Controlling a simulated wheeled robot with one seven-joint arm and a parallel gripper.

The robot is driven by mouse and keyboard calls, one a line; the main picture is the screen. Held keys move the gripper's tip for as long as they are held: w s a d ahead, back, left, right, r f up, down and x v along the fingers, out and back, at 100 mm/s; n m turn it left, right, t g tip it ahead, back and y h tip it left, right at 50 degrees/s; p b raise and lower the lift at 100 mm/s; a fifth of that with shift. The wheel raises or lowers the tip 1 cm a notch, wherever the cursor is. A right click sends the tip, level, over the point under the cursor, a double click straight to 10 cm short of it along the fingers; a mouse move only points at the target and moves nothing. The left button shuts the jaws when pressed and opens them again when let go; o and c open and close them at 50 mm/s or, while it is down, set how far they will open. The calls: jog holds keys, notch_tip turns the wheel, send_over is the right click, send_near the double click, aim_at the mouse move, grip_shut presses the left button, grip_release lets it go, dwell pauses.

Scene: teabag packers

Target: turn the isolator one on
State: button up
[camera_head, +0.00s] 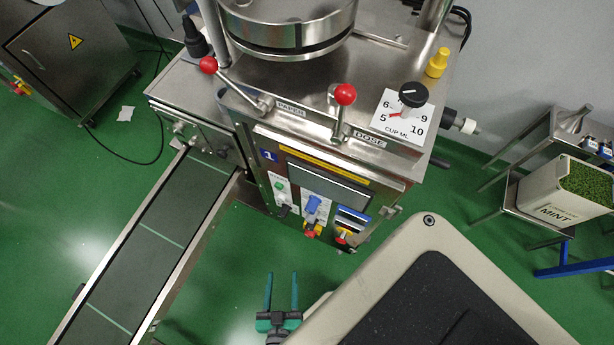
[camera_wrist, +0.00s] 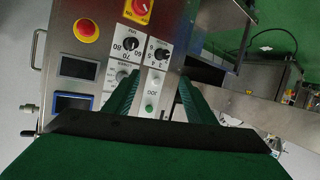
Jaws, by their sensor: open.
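A red rotary switch on a yellow plate (camera_wrist: 139,8), which looks like the isolator, is cut by the top edge of the wrist view. In the head view a red-and-yellow control (camera_head: 312,230) sits low on the front panel of the machine labelled 1 (camera_head: 268,156); the switch's turned position is too small to read. A round red button on a yellow base (camera_wrist: 87,30) is left of the switch. My gripper (camera_head: 282,276) is open and empty, low in front of the machine. In the wrist view its green fingers (camera_wrist: 157,88) stand apart, below the switch, touching nothing clearly.
The panel also holds dials (camera_wrist: 130,44) and a screen (camera_wrist: 80,67). Levers with red knobs (camera_head: 345,95) stick out above the panel. A conveyor (camera_head: 150,240) runs off at the left. A mint container (camera_head: 540,203) stands at the right. Green floor lies open between conveyor and gripper.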

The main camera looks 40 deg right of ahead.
jog(key=w+d+f+m+g+h, duration=0.2)
jog(key=w+d+f+g, duration=0.1)
jog(key=f, duration=0.5)
jog(key=m+g+h, duration=0.1)
jog(key=m+g, duration=0.1)
jog(key=g, duration=0.1)
send_near(308, 236)
jog(key=x, duration=0.9)
jog(key=shift+s+a+f, duration=0.1)
jog(key=shift+f, duration=0.15)
jog(key=c, duration=1)
